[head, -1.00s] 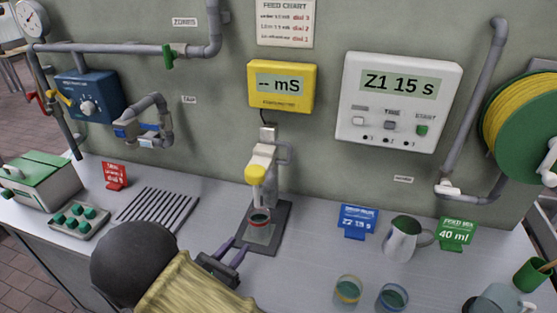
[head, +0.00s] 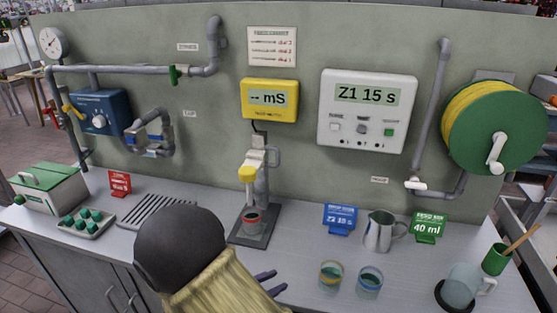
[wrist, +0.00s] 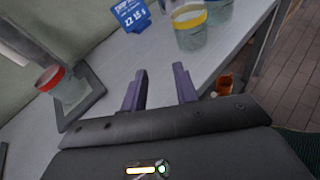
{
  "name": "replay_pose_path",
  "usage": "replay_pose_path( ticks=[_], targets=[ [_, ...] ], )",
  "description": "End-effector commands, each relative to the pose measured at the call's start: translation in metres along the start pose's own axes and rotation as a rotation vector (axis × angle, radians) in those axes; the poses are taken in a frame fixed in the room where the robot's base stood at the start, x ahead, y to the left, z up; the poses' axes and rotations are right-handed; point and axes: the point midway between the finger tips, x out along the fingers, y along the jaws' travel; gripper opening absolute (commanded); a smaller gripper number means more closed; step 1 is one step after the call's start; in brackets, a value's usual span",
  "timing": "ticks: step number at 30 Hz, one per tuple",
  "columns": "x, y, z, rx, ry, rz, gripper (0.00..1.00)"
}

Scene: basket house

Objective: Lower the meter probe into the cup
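The meter probe, a pale holder with a yellow head (head: 247,173), hangs on its stand below the yellow meter (head: 269,100), whose screen reads "-- mS". A small cup with a red rim (head: 252,219) stands on the dark stand base under the probe. The probe's tip appears above the cup, not in it. The cup also shows at the left of the wrist view (wrist: 50,78). My gripper (wrist: 160,75) is open and empty, with its two purple fingers apart, to the right of the cup. In the head view my arm hides most of it.
Yellow-rimmed (head: 331,275) and blue-rimmed (head: 369,281) glasses stand on the counter right of my arm. A metal jug (head: 380,232), blue card (head: 340,219) and green card (head: 429,227) stand behind them. A slatted drain (head: 158,211) lies left. Bare counter lies between the stand and glasses.

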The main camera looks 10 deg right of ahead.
Motion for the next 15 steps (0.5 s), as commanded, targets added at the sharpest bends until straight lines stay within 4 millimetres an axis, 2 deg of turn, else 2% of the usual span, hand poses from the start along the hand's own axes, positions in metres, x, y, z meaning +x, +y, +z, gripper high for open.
replay_pose_path(
  ticks=[8,15],
  targets=[
    [0.021,-0.041,0.009,0.141,0.148,-0.222,0.30],
    [0.033,-0.082,0.014,0.339,0.306,-0.461,0.30]
  ],
)
